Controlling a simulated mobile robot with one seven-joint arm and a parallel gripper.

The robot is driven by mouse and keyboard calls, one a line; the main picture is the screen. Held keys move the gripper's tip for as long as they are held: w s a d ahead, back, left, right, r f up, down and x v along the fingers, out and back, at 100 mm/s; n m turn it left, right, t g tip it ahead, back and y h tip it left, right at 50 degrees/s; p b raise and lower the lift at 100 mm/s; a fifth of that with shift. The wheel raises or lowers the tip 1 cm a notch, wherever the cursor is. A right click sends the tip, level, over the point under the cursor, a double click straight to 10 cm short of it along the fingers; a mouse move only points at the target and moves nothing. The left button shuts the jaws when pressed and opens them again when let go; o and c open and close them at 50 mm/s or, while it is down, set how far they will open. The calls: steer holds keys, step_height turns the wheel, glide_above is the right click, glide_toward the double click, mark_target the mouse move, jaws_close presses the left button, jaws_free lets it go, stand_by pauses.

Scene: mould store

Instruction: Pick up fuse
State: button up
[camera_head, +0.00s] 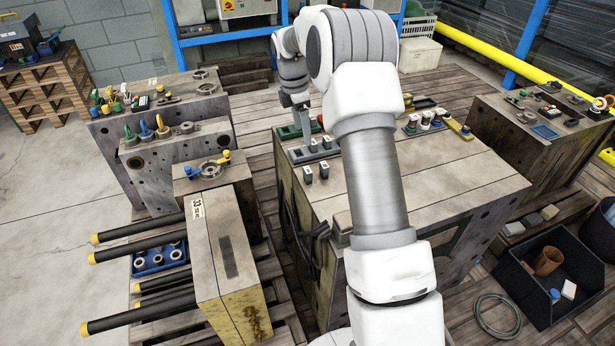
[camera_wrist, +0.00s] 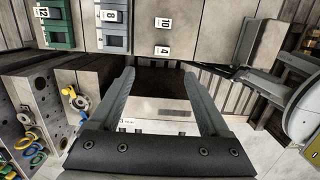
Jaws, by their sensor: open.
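No piece can be made out for certain as the fuse. Small dark blocks with pale tops (camera_head: 315,172) stand on the big mould block in the head view. Two white tags, 10 (camera_wrist: 163,22) and 4 (camera_wrist: 162,50), show in the wrist view, beyond my fingertips. A green holder (camera_wrist: 55,28) marked 12 and a grey-blue holder (camera_wrist: 113,28) marked 8 lie to their left. My gripper (camera_wrist: 158,73) is open, with nothing seen between its fingers. In the head view my gripper (camera_head: 302,118) is over the back left of the block, partly hidden by its wrist.
The big mould block (camera_head: 440,180) has a clear top at right. Several coloured parts (camera_head: 437,122) stand at its back, behind my arm. Mould blocks (camera_head: 220,245) with black rods stand at left. A dark bin (camera_head: 535,310) is on the floor at right.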

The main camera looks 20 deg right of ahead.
steer(key=b, duration=0.2)
glide_above(307, 170)
steer(key=f, duration=1)
steer(key=shift+w, duration=0.25)
steer(key=f, duration=0.5)
steer(key=shift+s+d+f+b, duration=0.1)
steer(key=shift+s+f+b, duration=0.1)
steer(key=shift+b, duration=0.1)
jaws_close()
